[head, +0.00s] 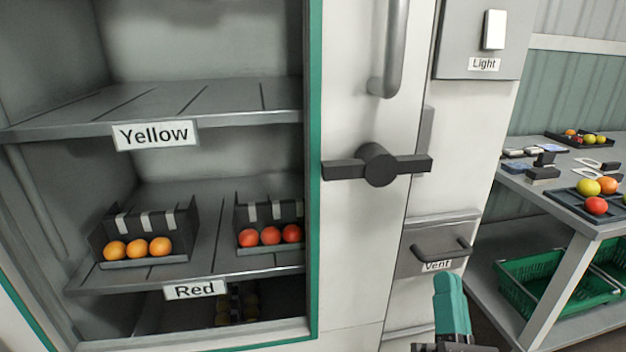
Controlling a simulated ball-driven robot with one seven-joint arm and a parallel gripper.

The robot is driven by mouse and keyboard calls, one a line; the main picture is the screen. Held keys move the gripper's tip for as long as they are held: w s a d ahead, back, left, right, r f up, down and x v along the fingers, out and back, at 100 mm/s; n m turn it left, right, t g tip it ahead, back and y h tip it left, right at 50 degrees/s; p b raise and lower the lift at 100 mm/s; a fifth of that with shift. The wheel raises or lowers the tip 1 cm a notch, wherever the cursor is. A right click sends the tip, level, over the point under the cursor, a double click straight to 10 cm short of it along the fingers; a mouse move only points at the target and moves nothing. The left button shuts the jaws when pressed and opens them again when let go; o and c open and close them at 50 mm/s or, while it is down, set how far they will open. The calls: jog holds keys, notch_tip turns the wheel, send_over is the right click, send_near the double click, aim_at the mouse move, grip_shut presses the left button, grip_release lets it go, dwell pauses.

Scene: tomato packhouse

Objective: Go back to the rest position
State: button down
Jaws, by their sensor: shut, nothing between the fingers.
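My gripper (451,300) shows at the bottom edge, right of centre, as a teal upright part above a dark base. It is shut and holds nothing that I can see. It stands in front of the white cabinet front, below the drawer labelled Vent (432,246). The rest of my arm is out of the picture.
The open cabinet at left has an empty Yellow shelf (240,117) and a Red shelf (250,276) with trays of orange (138,247) and red tomatoes (270,236). A dark handle (378,165) juts out. A workbench (560,208) with green crates (545,288) stands right.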

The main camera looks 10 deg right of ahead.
jog(key=s+d+f+m+g+h, duration=0.2)
jog(key=d+m+g+h, duration=0.1)
jog(key=d+m, duration=0.3)
jog(key=s+d+f+m+g+h, duration=0.2)
jog(key=d+m+g+h, duration=0.25)
jog(key=m, duration=0.25)
jog(key=s+d+f+m+g+y, duration=0.35)
jog(key=d+f+m+g, duration=0.35)
jog(key=f, duration=0.4)
jog(key=s+a+f+m+g+y, duration=0.2)
jog(key=s+f+m, duration=0.1)
jog(key=f, duration=0.3)
jog(key=s+a+f+m+g+y, duration=0.1)
jog(key=s+f+m+y, duration=0.15)
jog(key=f, duration=0.45)
jog(key=s+a+f+m+g+y, duration=0.1)
jog(key=s+a+f+g+y, duration=0.4)
jog(key=s+a+f+y, duration=0.4)
notch_tip(320, 180, up, 21)
jog(key=w+h+p, duration=0.1)
jog(key=h+p, duration=0.1)
jog(key=p, duration=1.8)
jog(key=shift+w+a+h, duration=0.2)
jog(key=shift+a+h, duration=0.15)
jog(key=shift+a, duration=0.1)
